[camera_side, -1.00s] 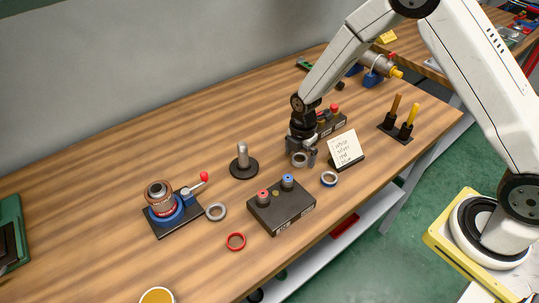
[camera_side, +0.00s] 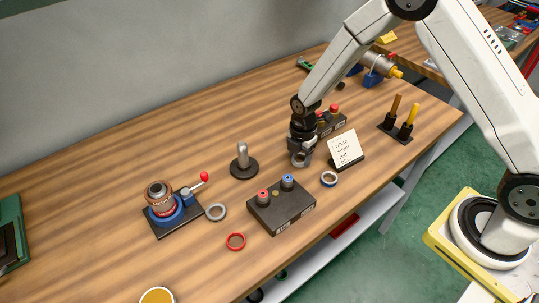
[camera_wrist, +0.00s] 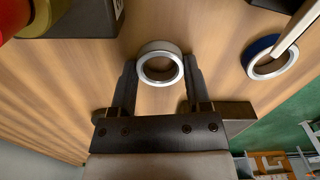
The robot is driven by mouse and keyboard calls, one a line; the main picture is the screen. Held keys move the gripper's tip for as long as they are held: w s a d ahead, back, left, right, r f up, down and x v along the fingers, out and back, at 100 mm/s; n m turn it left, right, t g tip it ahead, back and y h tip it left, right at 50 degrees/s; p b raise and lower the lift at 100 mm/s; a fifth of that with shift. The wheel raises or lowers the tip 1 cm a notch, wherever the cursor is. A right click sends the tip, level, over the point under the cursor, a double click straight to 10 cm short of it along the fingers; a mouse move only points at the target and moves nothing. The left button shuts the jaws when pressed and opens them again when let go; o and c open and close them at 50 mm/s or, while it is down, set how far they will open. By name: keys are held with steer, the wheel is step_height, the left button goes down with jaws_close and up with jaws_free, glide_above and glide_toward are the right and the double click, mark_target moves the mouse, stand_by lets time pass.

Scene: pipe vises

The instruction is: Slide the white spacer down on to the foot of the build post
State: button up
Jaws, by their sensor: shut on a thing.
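The white spacer (camera_wrist: 160,46) is a pale ring held between the two fingers of my gripper (camera_wrist: 159,72), which touch its sides in the wrist view. In the side view the spacer (camera_side: 303,159) is low at the tabletop, under my gripper (camera_side: 302,154); I cannot tell whether it is clear of the wood. The build post (camera_side: 243,155) is an upright grey peg on a round dark foot (camera_side: 244,173), left of my gripper. No ring shows on the post.
A dark box (camera_side: 282,212) with red and blue knobs stands between the front edge and the post. A silver ring (camera_side: 216,204), red ring (camera_side: 236,249) and blue ring (camera_side: 328,186) lie loose. A note card (camera_side: 345,147) stands close right of my gripper. A vise (camera_side: 170,215) stands left.

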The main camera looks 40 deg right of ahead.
steer(key=shift+r, duration=0.2)
steer(key=shift+r, duration=0.9)
steer(key=s+r, duration=1)
steer(key=s, duration=0.4)
steer(key=shift+d+r, duration=0.4)
steer(key=shift+n, duration=0.5)
steer(key=shift+w+a+r, duration=0.6)
steer(key=shift+w+a, duration=1.8)
steer(key=shift+w, duration=1.15)
steer(key=shift+w+a+r, duration=0.6)
steer(key=shift+w+a, duration=1.85)
steer(key=shift+w, duration=1.05)
steer(key=shift+w+a+r, duration=0.6)
steer(key=shift+w+a, duration=1.8)
steer(key=shift+w, duration=1.15)
